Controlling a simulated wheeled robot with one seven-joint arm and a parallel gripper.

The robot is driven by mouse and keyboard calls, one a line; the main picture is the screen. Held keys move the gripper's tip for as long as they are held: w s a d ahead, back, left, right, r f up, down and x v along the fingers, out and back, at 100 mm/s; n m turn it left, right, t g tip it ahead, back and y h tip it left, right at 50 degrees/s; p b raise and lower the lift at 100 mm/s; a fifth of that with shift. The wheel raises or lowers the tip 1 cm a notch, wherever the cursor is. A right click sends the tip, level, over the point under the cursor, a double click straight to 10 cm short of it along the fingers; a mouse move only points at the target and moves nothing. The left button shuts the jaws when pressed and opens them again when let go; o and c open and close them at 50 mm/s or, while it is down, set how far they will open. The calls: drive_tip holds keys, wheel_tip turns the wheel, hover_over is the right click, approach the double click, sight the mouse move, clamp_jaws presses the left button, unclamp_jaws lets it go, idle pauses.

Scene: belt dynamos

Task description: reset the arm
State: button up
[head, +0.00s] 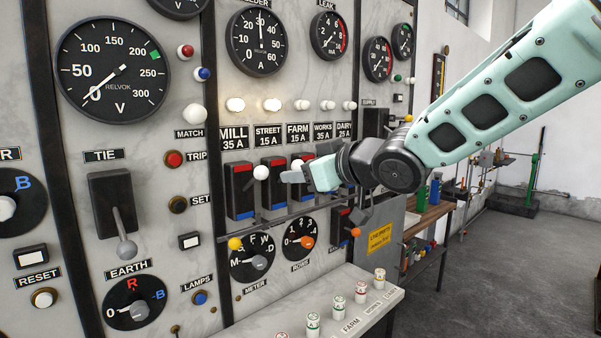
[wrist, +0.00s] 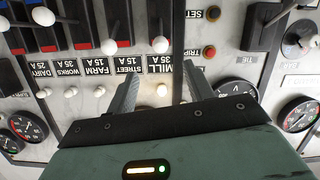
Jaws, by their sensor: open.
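My gripper (head: 292,176) reaches in from the right in the head view, in front of the row of labelled switches. Its grey fingers are apart and nothing is seen between them in the wrist view (wrist: 162,78). The white ball knob of the MILL switch (head: 261,172) shows just left of the fingertips in the head view. In the wrist view, which is upside down, a white knob (wrist: 160,44) lies beyond the gap between the fingers. Whether a finger touches any knob is unclear. My gripper hides part of the FARM, WORKS and DAIRY switches.
The marble panel carries dials, lamps and knobs, including a large voltmeter (head: 113,70) and a TIE lever (head: 123,240). A sloped ledge (head: 285,312) with small white-topped pegs juts out below. A wooden bench (head: 428,215) stands right. Grey floor (head: 520,265) is open at right.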

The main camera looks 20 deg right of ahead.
drive_tip(key=s+a+f+g+h+b, duration=0.1)
drive_tip(key=s+a+f+g, duration=0.3)
drive_tip(key=f, duration=0.4)
drive_tip(key=s+a+f+g+h+b, duration=0.1)
drive_tip(key=s+a+f+g, duration=0.25)
drive_tip(key=s+f, duration=0.35)
drive_tip(key=s+a+f+n+g+h, duration=0.1)
drive_tip(key=s+f+g, duration=0.2)
drive_tip(key=s, duration=0.6)
drive_tip(key=s+a+f+n+g+h+b, duration=0.1)
drive_tip(key=s+a+f+g, duration=0.1)
drive_tip(key=s+f+g, duration=0.2)
drive_tip(key=s+f, duration=0.3)
drive_tip(key=s, duration=0.2)
drive_tip(key=shift+s+f+b, duration=0.3)
drive_tip(key=shift+s+f, duration=0.05)
drive_tip(key=shift+w, duration=0.1)
